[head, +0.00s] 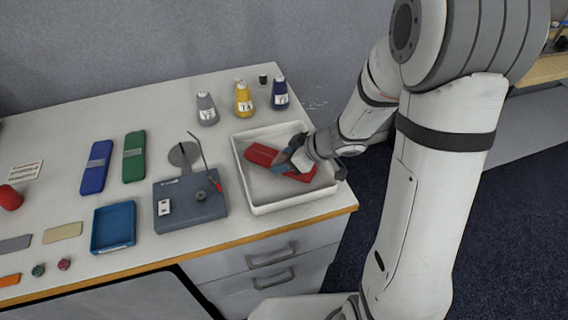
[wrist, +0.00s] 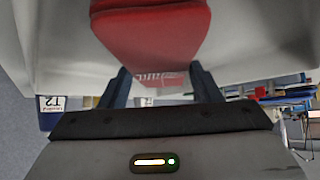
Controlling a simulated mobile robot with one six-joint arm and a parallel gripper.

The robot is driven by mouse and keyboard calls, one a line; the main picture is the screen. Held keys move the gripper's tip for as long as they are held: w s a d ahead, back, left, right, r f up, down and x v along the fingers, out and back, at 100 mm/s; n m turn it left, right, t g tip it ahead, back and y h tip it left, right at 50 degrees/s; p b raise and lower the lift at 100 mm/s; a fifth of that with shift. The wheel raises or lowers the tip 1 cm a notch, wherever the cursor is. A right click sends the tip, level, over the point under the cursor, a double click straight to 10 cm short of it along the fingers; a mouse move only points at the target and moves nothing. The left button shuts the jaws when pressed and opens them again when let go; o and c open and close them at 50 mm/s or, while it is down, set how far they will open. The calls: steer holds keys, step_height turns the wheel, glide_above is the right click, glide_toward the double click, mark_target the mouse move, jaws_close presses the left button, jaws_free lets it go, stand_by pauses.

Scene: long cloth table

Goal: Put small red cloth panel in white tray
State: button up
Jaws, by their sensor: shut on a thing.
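The small red cloth panel (head: 263,156) is a folded red bundle with a pale band, seen over the inside of the white tray (head: 290,205). My gripper (head: 293,158) is shut on it, near its middle in the head view. In the wrist view the red panel (wrist: 150,40) extends up from between the two dark fingers of my gripper (wrist: 163,85). Part of the panel is hidden behind the gripper. I cannot tell whether the panel touches the tray floor.
Thread spools, grey, yellow (head: 244,101) and dark blue, stand behind the tray. A dark grey box device (head: 190,207) with a thin upright rod is just left of the tray. Blue (head: 95,168) and green (head: 134,157) panels and a blue tray (head: 113,228) lie farther left.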

steer(key=shift+f, duration=0.4)
steer(key=shift+f, duration=0.2)
steer(key=o, duration=1.1)
steer(key=shift+c, duration=0.2)
steer(key=shift+r, duration=0.1)
